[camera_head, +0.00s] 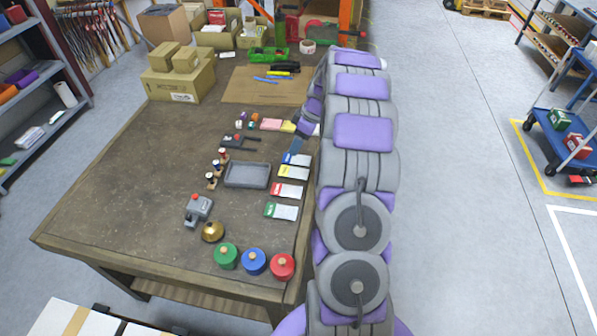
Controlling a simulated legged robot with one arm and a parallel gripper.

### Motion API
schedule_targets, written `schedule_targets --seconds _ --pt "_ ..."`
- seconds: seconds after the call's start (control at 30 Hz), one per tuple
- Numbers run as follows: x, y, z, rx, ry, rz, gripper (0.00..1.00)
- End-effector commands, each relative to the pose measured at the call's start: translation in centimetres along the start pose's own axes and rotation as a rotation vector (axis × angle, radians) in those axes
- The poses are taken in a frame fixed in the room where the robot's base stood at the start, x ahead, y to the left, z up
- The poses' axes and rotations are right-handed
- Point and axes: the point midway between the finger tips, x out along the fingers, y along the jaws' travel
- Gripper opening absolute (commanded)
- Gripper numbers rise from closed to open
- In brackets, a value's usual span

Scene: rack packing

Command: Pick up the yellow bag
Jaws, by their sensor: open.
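A packet with a yellow top and white lower part (293,173) lies on the workbench (130,170) in a column of similar packets: a blue one (297,159) above it, a red one (287,190) and a green one (281,211) below it. A second yellow item (288,127) lies farther back, partly hidden by my arm, beside a pink packet (271,124).
A grey tray (247,175) lies left of the packets. Green (226,256), blue (254,262) and red (282,267) round containers stand at the near edge. Cardboard boxes (178,80) stand at the back left. My arm covers the bench's right edge.

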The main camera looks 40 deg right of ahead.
Motion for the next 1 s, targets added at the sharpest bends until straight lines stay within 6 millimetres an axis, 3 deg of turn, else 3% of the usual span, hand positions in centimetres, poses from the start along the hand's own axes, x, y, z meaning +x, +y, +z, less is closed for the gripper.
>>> schedule_targets --seconds 0.2,0.4,0.57,1.0 --pt "1.3 4.6 3.5 -0.055 0.025 0.043 0.64" --pt "1.9 6.9 5.6 -0.089 0.036 0.07 0.64" --pt "3.1 7.9 6.4 -0.094 0.041 0.068 0.64" --pt "11.5 8.2 5.9 -0.095 0.037 0.072 0.64"
